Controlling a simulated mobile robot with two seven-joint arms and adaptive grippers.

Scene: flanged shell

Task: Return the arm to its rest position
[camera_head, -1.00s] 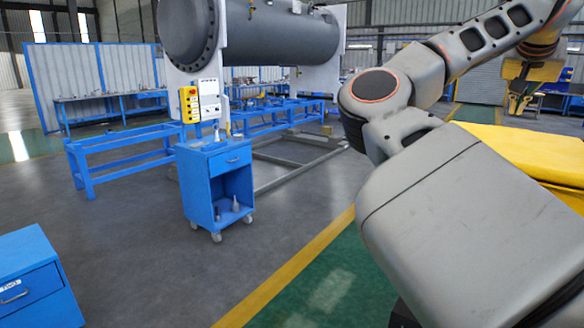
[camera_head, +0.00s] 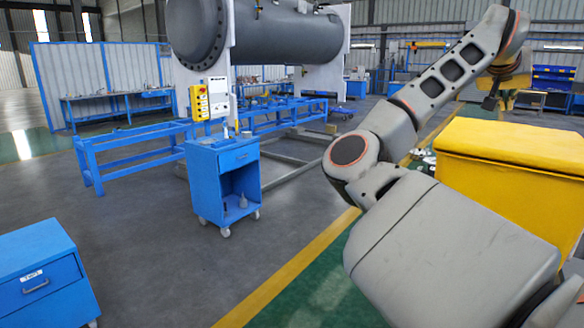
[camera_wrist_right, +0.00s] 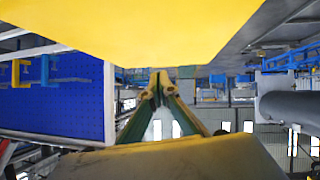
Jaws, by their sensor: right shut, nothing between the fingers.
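My right arm (camera_head: 445,235) comes in from the lower right, bends at an elbow joint and reaches up to the upper right. My right gripper (camera_head: 491,102) hangs at the far end of it, small, above and behind the yellow cabinet (camera_head: 520,145) in the picture. In the right wrist view, the fingers of the right gripper (camera_wrist_right: 160,90) meet at the tips with nothing between them. A yellow surface (camera_wrist_right: 140,25) fills the top of that view, apart from the fingertips. My left gripper is not in view.
A blue cart (camera_head: 223,180) stands in the middle, with a yellow control box (camera_head: 199,103) behind it. A large grey flanged shell (camera_head: 270,35) lies on supports beyond. A blue drawer cabinet (camera_head: 40,280) is at lower left. The grey floor between them is clear.

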